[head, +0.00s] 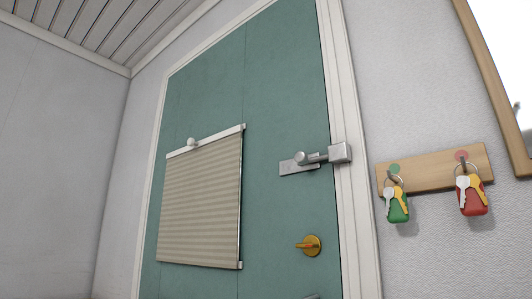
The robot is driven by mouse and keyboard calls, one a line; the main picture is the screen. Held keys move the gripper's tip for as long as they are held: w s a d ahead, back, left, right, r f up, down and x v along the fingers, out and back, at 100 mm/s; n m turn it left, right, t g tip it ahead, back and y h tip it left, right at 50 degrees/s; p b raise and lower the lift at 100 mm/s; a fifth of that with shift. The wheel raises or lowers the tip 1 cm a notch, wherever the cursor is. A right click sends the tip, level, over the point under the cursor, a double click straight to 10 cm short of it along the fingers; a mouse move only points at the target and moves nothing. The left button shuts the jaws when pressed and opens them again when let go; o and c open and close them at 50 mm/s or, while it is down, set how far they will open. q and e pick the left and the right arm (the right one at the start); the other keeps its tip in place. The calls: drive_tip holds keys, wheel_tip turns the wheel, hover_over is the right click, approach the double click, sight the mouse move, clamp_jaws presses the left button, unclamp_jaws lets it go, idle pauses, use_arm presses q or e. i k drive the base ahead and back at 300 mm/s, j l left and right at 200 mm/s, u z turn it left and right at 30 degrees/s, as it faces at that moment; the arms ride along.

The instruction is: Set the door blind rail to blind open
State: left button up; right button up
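A green door (280,100) in a white frame fills the middle of the head view. A beige pleated blind (200,208) hangs on its left part, spread downward from the top. The blind's white rail (212,139) runs along its top edge, with a small round knob (192,142) on it. A thin bracket shows at the blind's lower right corner. Neither of my grippers is in view.
A metal slide latch (316,158) spans the door edge and frame. Below it is a brass handle (309,246). On the right wall, a wooden rack (434,168) holds keys with a green fob (398,209) and a red fob (473,202). A wood-framed mirror or window (490,80) is at upper right.

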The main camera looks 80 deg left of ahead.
sight(192, 145)
drive_tip(key=u, duration=3.15)
